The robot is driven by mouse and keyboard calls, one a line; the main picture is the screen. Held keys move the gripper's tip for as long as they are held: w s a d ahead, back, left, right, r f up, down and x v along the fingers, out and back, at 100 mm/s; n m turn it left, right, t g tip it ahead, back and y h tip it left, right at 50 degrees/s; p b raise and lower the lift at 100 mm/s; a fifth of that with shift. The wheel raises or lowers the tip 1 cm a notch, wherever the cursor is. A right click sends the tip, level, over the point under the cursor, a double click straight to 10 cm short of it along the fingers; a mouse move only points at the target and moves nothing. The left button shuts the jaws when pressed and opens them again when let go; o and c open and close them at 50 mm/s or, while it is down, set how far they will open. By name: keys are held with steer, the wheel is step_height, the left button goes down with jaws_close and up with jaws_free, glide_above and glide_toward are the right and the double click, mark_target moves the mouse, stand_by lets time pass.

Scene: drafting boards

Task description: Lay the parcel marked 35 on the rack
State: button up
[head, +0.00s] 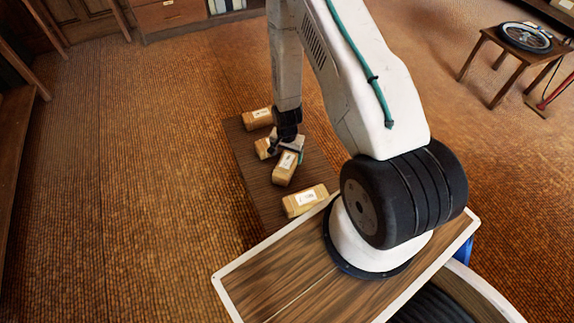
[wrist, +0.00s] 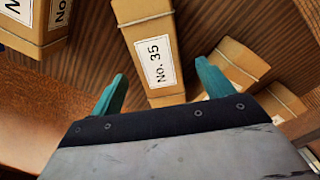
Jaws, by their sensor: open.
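The parcel marked 35 (wrist: 148,42) is a tan box with a white label, lying on a dark wooden surface. In the head view it appears to be the parcel (head: 284,170) just in front of my gripper (head: 286,151). In the wrist view my gripper (wrist: 160,84) is open and empty, its teal fingers apart. The near end of parcel 35 shows between and beyond the fingertips; I cannot tell whether they touch it. I cannot make out a rack in either view.
Other parcels lie close by: one towards me (head: 304,200), two behind (head: 263,148) (head: 257,118). The dark low table (head: 245,160) bears them all. A stool with a wheel (head: 525,38) stands at the far right. The floor at left is clear.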

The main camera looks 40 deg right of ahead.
mark_target(287, 161)
steer(key=f, duration=0.5)
steer(key=shift+s+a+f, duration=0.15)
steer(key=shift+s+f, duration=0.05)
steer(key=shift+f, duration=0.15)
steer(key=c, duration=1.5)
